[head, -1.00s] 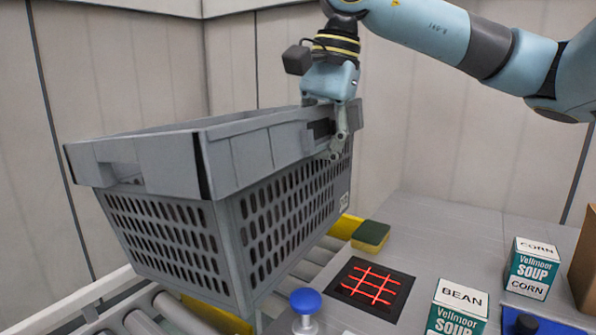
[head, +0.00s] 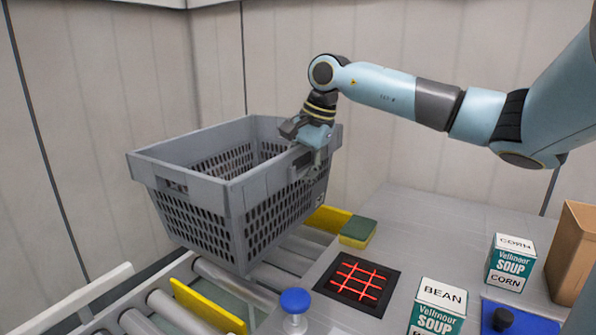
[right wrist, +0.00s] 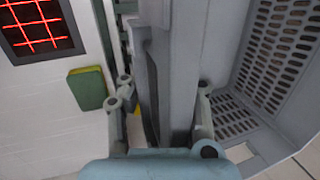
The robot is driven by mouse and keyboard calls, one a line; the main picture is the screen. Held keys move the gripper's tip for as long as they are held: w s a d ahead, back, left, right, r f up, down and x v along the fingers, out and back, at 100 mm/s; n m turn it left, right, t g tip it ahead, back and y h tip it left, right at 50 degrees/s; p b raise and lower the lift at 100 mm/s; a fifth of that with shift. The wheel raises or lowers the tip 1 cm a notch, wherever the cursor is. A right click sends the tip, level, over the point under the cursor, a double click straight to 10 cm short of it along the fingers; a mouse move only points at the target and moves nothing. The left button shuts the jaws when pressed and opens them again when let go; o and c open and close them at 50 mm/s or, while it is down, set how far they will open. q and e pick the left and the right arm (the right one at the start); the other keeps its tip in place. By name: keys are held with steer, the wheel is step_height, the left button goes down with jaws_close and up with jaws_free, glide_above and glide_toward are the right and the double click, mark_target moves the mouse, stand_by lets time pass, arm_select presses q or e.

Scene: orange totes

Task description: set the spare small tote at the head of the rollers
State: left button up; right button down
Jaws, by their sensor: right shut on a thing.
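The small grey tote (head: 236,196), with slotted sides, is empty as far as I see inside and hangs, slightly tilted, over the far part of the rollers (head: 215,280). My right gripper (head: 311,160) is shut on its right-hand rim. In the right wrist view, the tote's rim (right wrist: 178,60) runs between the two fingers (right wrist: 158,108), with its slotted inside to the right. The tote hides part of the rollers, and whether its underside touches them is unclear. My left gripper is not in view.
Yellow bars lie across the rollers near (head: 208,306) and far (head: 328,219). Right of them, the counter holds a sponge (head: 357,233), a red-lit grid panel (head: 358,285), a blue knob (head: 295,300), soup boxes (head: 441,296) (head: 510,262) and a brown box (head: 573,250). A pale rail (head: 95,290) edges the left.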

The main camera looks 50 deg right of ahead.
steer(key=b, duration=0.2)
glide_above(298, 224)
steer(key=s+a, duration=0.2)
steer(key=a, duration=0.1)
steer(key=shift+d+f, duration=0.15)
steer(key=shift+f, duration=3.9)
step_height(298, 224, down, 4)
steer(key=b, duration=0.4)
steer(key=shift+f+b, duration=0.1)
steer(key=shift+b, duration=0.3)
steer(key=c, duration=1.1)
jaws_free()
steer(key=shift+c, duration=0.2)
steer(key=shift+s, duration=0.1)
steer(key=shift+v, duration=3.7)
